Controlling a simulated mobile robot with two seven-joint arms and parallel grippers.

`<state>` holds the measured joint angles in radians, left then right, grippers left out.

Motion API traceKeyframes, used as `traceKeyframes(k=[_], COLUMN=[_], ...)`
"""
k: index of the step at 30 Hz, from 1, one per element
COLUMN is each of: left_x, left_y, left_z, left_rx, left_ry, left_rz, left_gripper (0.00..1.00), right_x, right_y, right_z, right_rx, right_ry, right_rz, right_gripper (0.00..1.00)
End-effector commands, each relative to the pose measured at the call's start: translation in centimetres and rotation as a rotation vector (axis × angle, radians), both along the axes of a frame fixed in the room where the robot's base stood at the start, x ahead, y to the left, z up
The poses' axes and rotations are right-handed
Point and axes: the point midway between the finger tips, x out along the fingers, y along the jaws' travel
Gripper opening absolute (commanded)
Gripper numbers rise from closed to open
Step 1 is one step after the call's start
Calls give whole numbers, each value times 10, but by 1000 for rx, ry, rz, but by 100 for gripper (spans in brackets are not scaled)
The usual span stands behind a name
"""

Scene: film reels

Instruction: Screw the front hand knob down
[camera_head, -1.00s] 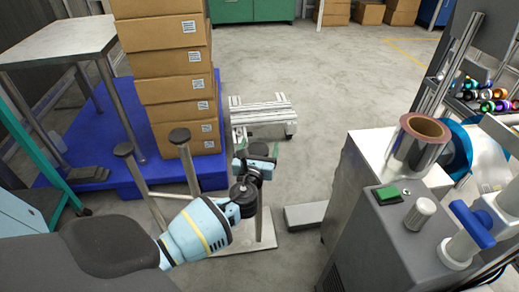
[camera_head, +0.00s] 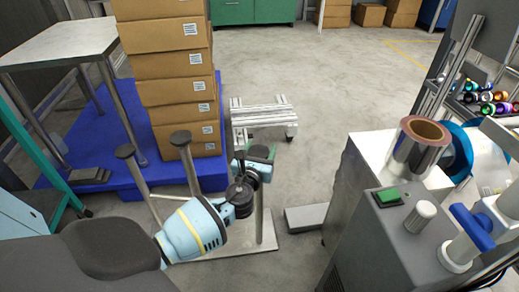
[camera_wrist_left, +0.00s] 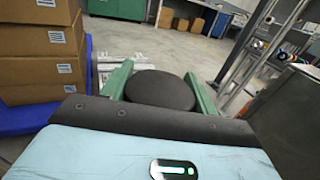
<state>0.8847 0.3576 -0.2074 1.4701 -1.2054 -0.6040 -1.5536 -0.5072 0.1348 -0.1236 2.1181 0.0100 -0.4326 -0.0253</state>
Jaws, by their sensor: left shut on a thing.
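The front hand knob (camera_wrist_left: 160,89) is a dark round disc, seen in the left wrist view between the two green fingers of my left gripper. My left gripper (camera_head: 257,159) is shut on it; in the head view the gripper and wrist largely hide the knob. A metal post (camera_head: 261,215) rises below the gripper from a pale base plate (camera_head: 240,243). My right gripper is not in view.
Stacked cardboard boxes (camera_head: 172,92) stand on a blue pallet (camera_head: 110,185) behind the posts. A low slatted stand (camera_head: 262,112) lies beyond the gripper. A grey machine (camera_head: 375,235) with a film roll (camera_head: 415,150) and green button (camera_head: 388,196) is on the right.

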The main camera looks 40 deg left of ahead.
Motion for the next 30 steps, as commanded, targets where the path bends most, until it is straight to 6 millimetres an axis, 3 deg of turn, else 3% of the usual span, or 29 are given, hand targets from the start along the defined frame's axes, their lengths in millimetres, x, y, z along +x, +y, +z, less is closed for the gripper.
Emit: traceKeyframes(k=[8, 18, 30], left_x=[0, 1, 1], left_y=[-1, -6, -9], left_z=[-1, -5, -1], left_rx=[4, 2, -1], left_ry=[2, 3, 0], left_rz=[-198, -442, -571], left_gripper=[36, 36, 36], right_x=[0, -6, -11], right_y=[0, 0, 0], right_z=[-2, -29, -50], right_rx=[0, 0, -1], right_ry=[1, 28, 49], right_rz=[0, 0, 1], right_gripper=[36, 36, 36])
